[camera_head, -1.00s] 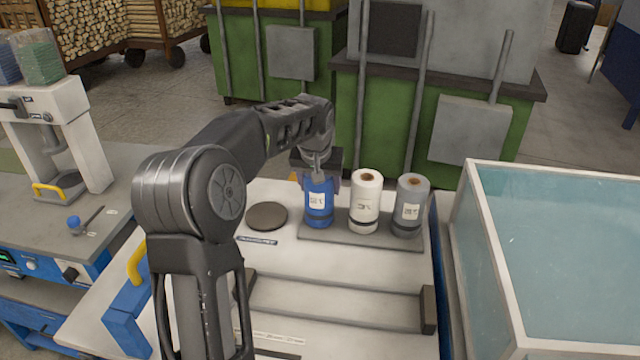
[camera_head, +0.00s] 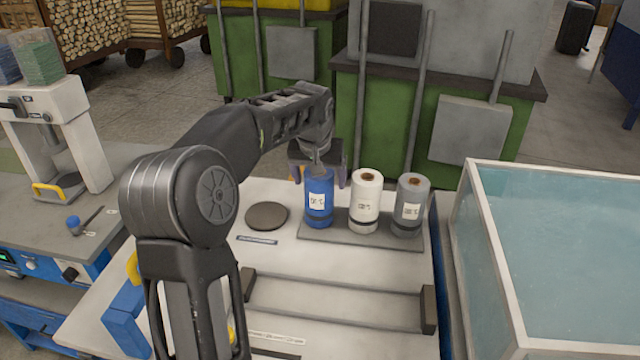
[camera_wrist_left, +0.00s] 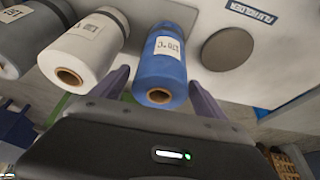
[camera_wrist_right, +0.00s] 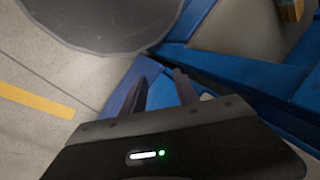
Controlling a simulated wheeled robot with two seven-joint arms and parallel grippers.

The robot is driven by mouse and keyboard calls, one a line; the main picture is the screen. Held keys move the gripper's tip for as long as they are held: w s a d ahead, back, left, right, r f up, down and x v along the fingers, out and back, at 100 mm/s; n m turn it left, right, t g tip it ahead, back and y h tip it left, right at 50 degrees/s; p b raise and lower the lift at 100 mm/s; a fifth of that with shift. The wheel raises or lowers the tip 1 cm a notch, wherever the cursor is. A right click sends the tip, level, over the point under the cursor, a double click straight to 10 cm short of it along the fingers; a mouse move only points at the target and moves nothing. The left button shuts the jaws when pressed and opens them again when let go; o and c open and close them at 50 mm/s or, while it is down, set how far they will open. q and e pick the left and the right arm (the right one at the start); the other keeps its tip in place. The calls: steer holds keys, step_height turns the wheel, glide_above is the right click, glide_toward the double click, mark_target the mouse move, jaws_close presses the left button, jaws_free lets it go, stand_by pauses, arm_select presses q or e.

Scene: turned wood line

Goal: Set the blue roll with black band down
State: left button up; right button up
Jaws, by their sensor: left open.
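The blue roll with black band (camera_head: 319,200) stands upright at the left end of the grey plate (camera_head: 382,237), beside a white roll (camera_head: 365,203) and a grey roll (camera_head: 410,206). My left gripper (camera_head: 319,174) is open at the top of the blue roll. In the left wrist view the blue roll (camera_wrist_left: 162,62) stands between the two spread fingers, with a gap on each side. My right gripper (camera_wrist_right: 160,90) shows only in its wrist view, with its fingers apart and nothing between them.
A dark round disc (camera_head: 267,216) lies left of the plate. A glass-walled tank (camera_head: 540,260) stands at the right. A low rail frame (camera_head: 335,300) lies in front. Green machines (camera_head: 430,130) stand behind. A press (camera_head: 60,130) stands at the left.

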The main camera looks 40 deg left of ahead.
arm_select(q)
steer(key=v, duration=0.9)
steer(key=shift+s+r, duration=0.1)
steer(key=shift+r, duration=0.1)
